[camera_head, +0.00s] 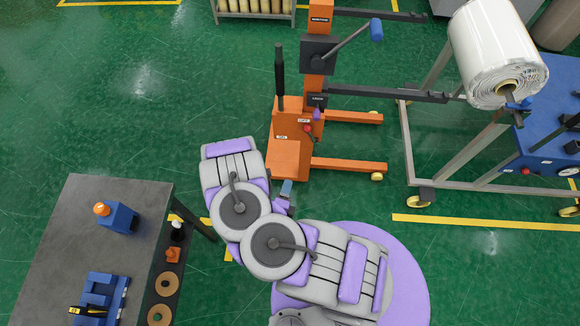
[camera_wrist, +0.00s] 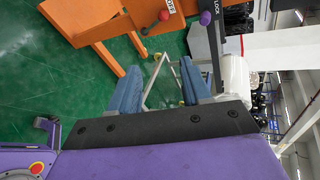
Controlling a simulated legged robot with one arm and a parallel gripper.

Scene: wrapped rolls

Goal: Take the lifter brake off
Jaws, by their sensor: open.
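The orange lifter (camera_head: 287,150) stands upright on the floor, with its mast, dark fork and two floor legs. A purple knob (camera_head: 317,114) sits beside a dark block on the mast, and a small red knob (camera_head: 307,128) is just below it. In the wrist view the purple knob (camera_wrist: 206,18) is next to a plate lettered LOCK, and the red knob (camera_wrist: 164,15) is beside a white label. I cannot tell which knob is the brake. My gripper (camera_wrist: 160,66) is open and empty, its blue fingers apart, short of both knobs. In the head view my arm largely hides it.
A white wrapped roll (camera_head: 492,50) is on a grey wheeled frame (camera_head: 408,145) at right. The lifter's crank has a blue handle (camera_head: 376,29). A dark table (camera_head: 80,215) with blue fixtures stands at lower left. Green floor is clear left of the lifter.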

